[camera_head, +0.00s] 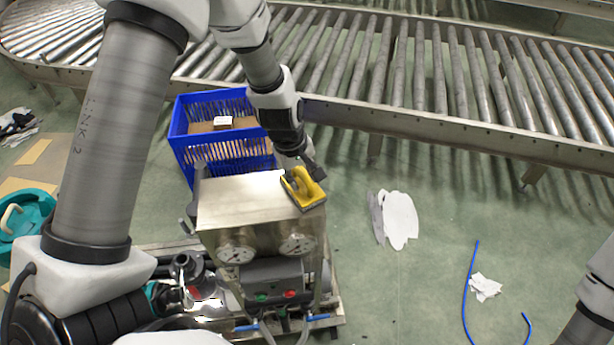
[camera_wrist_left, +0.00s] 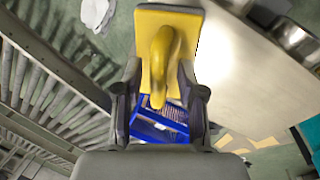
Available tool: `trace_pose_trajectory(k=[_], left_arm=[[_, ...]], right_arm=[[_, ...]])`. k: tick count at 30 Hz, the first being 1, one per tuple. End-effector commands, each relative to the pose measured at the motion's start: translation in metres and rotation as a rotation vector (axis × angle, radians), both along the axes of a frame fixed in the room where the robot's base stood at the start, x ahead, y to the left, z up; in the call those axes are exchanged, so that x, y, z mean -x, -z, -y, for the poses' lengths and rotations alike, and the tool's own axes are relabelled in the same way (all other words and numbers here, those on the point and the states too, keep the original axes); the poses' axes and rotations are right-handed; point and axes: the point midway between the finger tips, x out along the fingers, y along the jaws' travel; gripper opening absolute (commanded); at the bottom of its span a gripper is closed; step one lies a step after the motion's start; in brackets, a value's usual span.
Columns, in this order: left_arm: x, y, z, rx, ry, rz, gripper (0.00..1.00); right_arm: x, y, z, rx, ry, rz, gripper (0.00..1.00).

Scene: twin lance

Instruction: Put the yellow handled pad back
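The yellow handled pad (camera_head: 311,190) is at the right edge of the metal box top (camera_head: 240,199), with its handle facing up and a dark layer under it. In the left wrist view the pad (camera_wrist_left: 181,25) lies ahead of my left gripper (camera_wrist_left: 161,72), beside the bright metal top (camera_wrist_left: 235,75). My left gripper (camera_head: 307,170) is right at the pad from its far side. Its two fingers are apart, one on each side of the yellow handle, with visible gaps. My right gripper is out of view; only part of that arm shows at the lower right.
A blue crate (camera_head: 180,129) with a small white box (camera_head: 223,122) stands behind the metal box. A roller conveyor (camera_head: 420,75) runs across the back. Gauges (camera_head: 236,250) are on the box front. White scraps (camera_head: 400,218) and a blue hose (camera_head: 466,290) lie on the floor.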

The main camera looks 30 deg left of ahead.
Motion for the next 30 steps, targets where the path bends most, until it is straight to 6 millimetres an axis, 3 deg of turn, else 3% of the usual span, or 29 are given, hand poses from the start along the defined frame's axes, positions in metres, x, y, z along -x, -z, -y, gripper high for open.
trace_pose_trajectory(k=[5, 15, 19, 30], left_arm=[[0.004, -0.038, -0.003, 0.001, 0.001, 0.005, 0.39], [0.016, -0.109, -0.011, 0.001, -0.001, 0.004, 0.39], [0.018, -0.117, -0.012, 0.000, -0.001, 0.001, 0.39], [0.018, -0.116, -0.012, 0.001, -0.001, -0.001, 0.39]], right_arm=[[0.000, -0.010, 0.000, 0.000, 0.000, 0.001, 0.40], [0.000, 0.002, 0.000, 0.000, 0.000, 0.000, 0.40], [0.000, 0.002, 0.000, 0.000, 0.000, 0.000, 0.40], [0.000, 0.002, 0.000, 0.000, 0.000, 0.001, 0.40]])
